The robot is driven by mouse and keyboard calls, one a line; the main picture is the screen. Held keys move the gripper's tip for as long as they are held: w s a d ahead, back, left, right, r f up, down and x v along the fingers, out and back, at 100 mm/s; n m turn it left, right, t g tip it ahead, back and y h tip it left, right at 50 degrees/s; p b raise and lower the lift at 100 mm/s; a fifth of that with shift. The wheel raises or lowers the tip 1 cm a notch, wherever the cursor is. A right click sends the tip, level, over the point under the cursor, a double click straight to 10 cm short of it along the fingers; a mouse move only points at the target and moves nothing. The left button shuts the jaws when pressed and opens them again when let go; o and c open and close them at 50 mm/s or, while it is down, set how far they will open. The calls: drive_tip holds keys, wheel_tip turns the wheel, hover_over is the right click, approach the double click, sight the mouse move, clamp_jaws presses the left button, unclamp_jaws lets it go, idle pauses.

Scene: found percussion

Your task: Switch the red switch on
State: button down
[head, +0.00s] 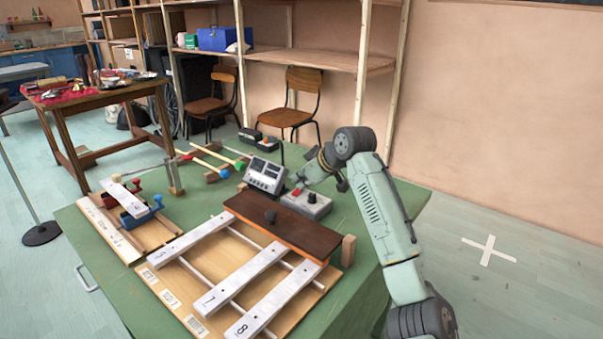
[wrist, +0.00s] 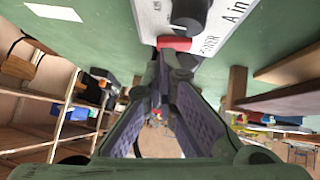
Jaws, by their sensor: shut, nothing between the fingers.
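The red switch (head: 296,192) sits on the left part of a small grey box (head: 318,209) on the green table. In the wrist view the red switch (wrist: 174,43) lies on the white panel (wrist: 225,30), beside printed lettering that reads "POWER". A black knob (wrist: 189,14) stands next to it. My gripper (wrist: 164,60) is shut and empty, its fingertips right at the switch. I cannot tell whether they touch it. In the head view my gripper (head: 301,184) reaches down to the box from behind. The switch is partly hidden by the fingertips, and its position is unclear.
A grey meter unit (head: 265,175) stands just left of the box. A dark brown board (head: 285,228) and metal chime bars (head: 245,278) lie in front. A wooden block (head: 348,250) stands at the right. The table's right edge (head: 412,200) is mostly clear.

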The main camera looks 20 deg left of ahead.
drive_tip(key=shift+r+p, duration=0.1)
drive_tip(key=shift+p, duration=0.25)
drive_tip(key=shift+w+p, duration=0.15)
drive_tip(key=shift+p, duration=0.45)
drive_tip(key=shift+w+d+f+m+g, duration=0.2)
drive_tip(key=shift+f+m+g, duration=0.1)
drive_tip(key=shift+f+g, duration=0.15)
drive_tip(key=shift+s+a, duration=0.1)
drive_tip(key=shift+s, duration=0.1)
drive_tip(key=shift+s+a, duration=0.25)
drive_tip(key=shift+s, duration=0.35)
drive_tip(key=shift+r, duration=0.2)
